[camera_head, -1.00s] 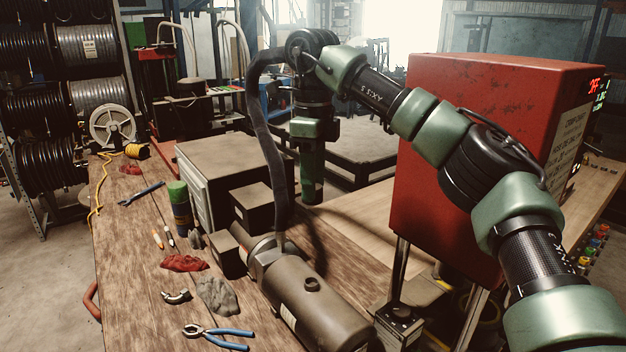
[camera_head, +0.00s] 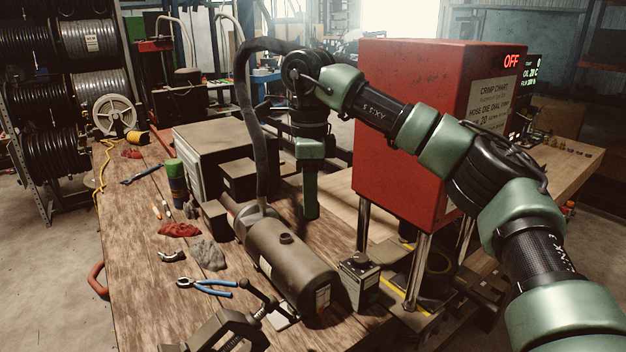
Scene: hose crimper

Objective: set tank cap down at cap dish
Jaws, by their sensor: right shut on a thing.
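My right arm comes in from the right, bends at the wrist and hangs down over the bench. Its lower end with the right gripper (camera_head: 311,208) is above the bench behind the tank; the fingers are not clear, and the tank cap in its grip is hidden from this view. The brown cylindrical tank (camera_head: 291,266) lies on the wooden bench, its short filler neck (camera_head: 286,238) on top with no cap on it. The gripper is apart from the neck. I cannot make out the cap dish. My left gripper is not in view.
A small box (camera_head: 359,282) stands beside the tank. Blue-handled pliers (camera_head: 205,287), rags (camera_head: 179,230) and a dark metal device (camera_head: 220,332) occupy the bench. Bare wood shows at front left.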

